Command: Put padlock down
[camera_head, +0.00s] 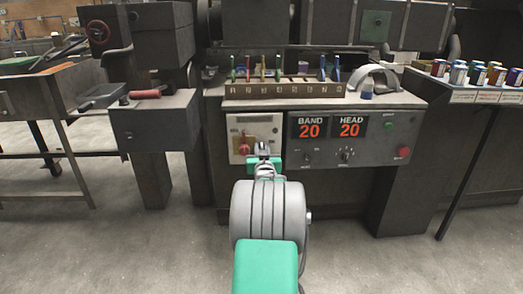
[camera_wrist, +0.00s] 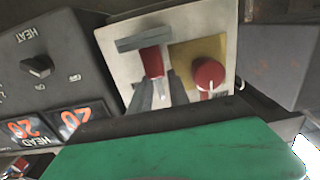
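In the wrist view a small red body with a pale strip, which looks like the padlock (camera_wrist: 153,62), sits between the grey fingertips of my gripper (camera_wrist: 160,88). The fingers appear closed on its sides. A grey bar (camera_wrist: 145,39) lies across its far end; I cannot tell whether they touch. Beside it is a red round knob (camera_wrist: 209,74) on a yellow plate (camera_wrist: 188,50). In the head view my gripper (camera_head: 263,150) is in front of the light panel (camera_head: 270,124), and the padlock is not clearly visible there.
The dark control box with BAND and HEAD displays (camera_head: 330,126) is right of my gripper. A tool rack (camera_head: 285,90) stands on top. A red-handled tool (camera_head: 146,94) lies on the left machine. Several cans (camera_head: 478,73) stand at the right. The front floor is clear.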

